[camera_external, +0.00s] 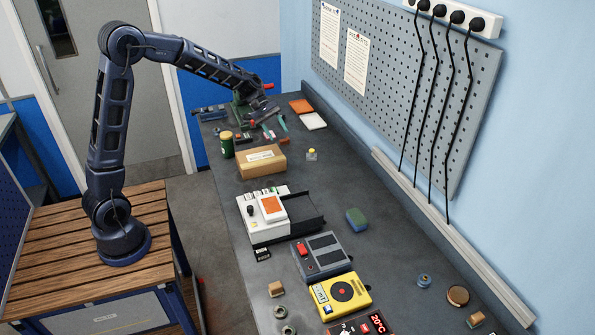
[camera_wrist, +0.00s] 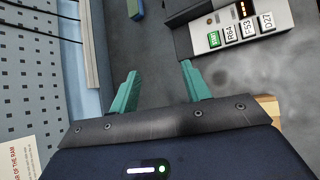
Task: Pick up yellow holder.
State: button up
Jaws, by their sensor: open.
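No thing is plainly marked as the yellow holder. A small yellow-topped piece (camera_external: 311,154) stands on the bench right of the cardboard box. A larger yellow device with a dark disc (camera_external: 340,294) lies near the front of the bench. I cannot tell which, if either, is the holder. My gripper (camera_external: 276,127) is at the far end of the bench, behind the cardboard box. In the wrist view its two teal fingers (camera_wrist: 160,72) are spread apart with nothing between them. Neither yellow thing shows clearly in the wrist view.
The cardboard box (camera_external: 262,162), a dark green jar (camera_external: 227,146), a white device (camera_external: 262,230) and a grey device (camera_external: 322,256) line the left side. A green-blue sponge (camera_external: 356,219) lies right. A pegboard wall (camera_external: 400,80) borders the bench. Bare bench surrounds the sponge.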

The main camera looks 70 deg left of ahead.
jog(key=w+a+f+n+t+h, duration=0.2)
jog(key=w+a+f+n, duration=0.3)
jog(key=w+a+f, duration=0.4)
jog(key=n+t, duration=0.3)
jog(key=n, duration=0.2)
send_near(309, 155)
jog(key=shift+a+r, duration=0.25)
jog(key=shift+r, duration=0.35)
jog(key=shift+a+r, duration=0.25)
jog(key=shift+r, duration=0.35)
jog(key=shift+f, duration=0.1)
jog(key=x, duration=0.4)
jog(key=shift+w+d+f, duration=0.15)
jog(key=shift+w+d, duration=0.1)
jog(key=shift+x, duration=2.9)
jog(key=shift+s+d, duration=0.15)
jog(key=shift+c, duration=0.4)
grip_shut()
